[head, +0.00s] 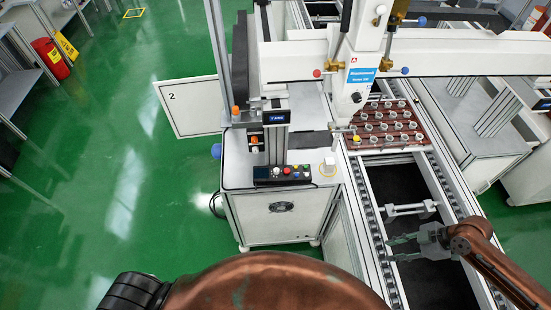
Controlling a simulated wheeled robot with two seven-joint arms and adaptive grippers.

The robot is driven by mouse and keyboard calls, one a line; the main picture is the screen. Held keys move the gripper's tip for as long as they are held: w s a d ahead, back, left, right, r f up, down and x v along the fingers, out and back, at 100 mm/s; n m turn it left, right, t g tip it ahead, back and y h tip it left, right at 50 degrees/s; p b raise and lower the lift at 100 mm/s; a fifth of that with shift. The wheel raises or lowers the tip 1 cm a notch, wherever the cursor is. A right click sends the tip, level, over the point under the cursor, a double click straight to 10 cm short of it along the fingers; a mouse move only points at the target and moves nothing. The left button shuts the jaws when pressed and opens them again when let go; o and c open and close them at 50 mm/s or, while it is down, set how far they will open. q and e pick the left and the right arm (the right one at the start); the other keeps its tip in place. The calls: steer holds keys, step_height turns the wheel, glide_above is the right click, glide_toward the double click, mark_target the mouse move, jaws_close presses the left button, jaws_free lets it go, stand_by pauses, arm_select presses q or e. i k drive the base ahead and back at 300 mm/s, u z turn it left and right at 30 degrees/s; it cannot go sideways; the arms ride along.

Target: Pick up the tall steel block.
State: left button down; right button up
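My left gripper is not in view.
A control box with coloured buttons (283,174) sits on the white cabinet (278,215), left of the block. A gantry machine (360,75) rises behind. A brown tray of clear cups (388,125) lies on the conveyor (357,203). Green floor at left is open.

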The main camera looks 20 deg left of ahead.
mark_target(329, 164)
steer(key=u, duration=0.6)
steer(key=i, duration=1)
